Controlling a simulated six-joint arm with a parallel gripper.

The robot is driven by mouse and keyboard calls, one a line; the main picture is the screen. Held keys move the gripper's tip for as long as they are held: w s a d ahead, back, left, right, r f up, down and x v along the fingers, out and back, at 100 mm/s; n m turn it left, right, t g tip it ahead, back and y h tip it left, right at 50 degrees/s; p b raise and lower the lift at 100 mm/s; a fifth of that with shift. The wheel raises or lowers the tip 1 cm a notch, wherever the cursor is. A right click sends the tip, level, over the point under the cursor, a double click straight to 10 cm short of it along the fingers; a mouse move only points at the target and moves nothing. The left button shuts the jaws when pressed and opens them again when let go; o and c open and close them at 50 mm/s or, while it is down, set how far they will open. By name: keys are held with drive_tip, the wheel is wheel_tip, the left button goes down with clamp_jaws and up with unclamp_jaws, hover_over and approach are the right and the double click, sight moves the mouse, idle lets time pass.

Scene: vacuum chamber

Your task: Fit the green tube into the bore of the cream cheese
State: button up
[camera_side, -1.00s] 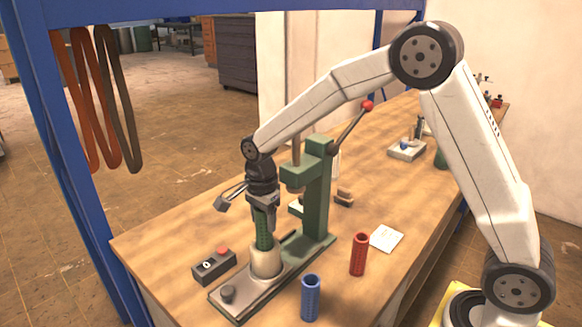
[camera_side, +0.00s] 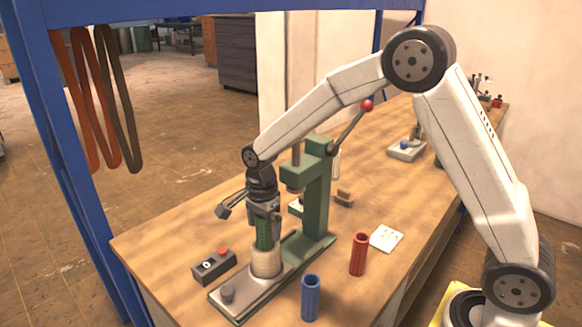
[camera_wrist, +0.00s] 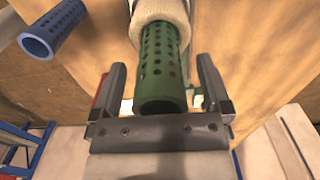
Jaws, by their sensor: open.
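The green tube (camera_side: 264,235) is perforated and stands upright with its lower end in the cream cheese (camera_side: 266,262), a pale round cylinder on the press's base plate. In the wrist view the green tube (camera_wrist: 160,75) runs into the cream cheese (camera_wrist: 160,12). My gripper (camera_side: 264,212) is above the cheese at the tube's upper end. In the wrist view my gripper (camera_wrist: 161,82) is open, with one finger on each side of the tube and gaps between. How deep the tube sits inside the cheese is hidden.
A green press (camera_side: 317,195) with a red-knobbed lever stands just behind my gripper. A blue tube (camera_side: 311,298) and a red tube (camera_side: 359,254) stand upright to the right. A control box (camera_side: 214,266) lies left of the base plate. A white card (camera_side: 386,238) lies on the table.

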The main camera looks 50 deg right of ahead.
drive_tip(key=shift+r, duration=0.15)
wheel_tip(320, 180, up, 8)
drive_tip(key=shift+f, duration=0.25)
idle(0.3)
drive_tip(key=shift+s, duration=0.1)
idle(0.5)
drive_tip(key=s+d+f+n+t, duration=0.1)
drive_tip(key=s+d+f+n, duration=0.1)
drive_tip(key=s+n, duration=0.7)
drive_tip(key=s+d+f+n+t, duration=0.1)
drive_tip(key=s+d+f+n, duration=0.1)
drive_tip(key=s+f+n, duration=0.3)
drive_tip(key=s+n, duration=0.3)
drive_tip(key=n, duration=0.1)
drive_tip(key=shift+s+t, duration=0.3)
drive_tip(key=shift+s, duration=0.05)
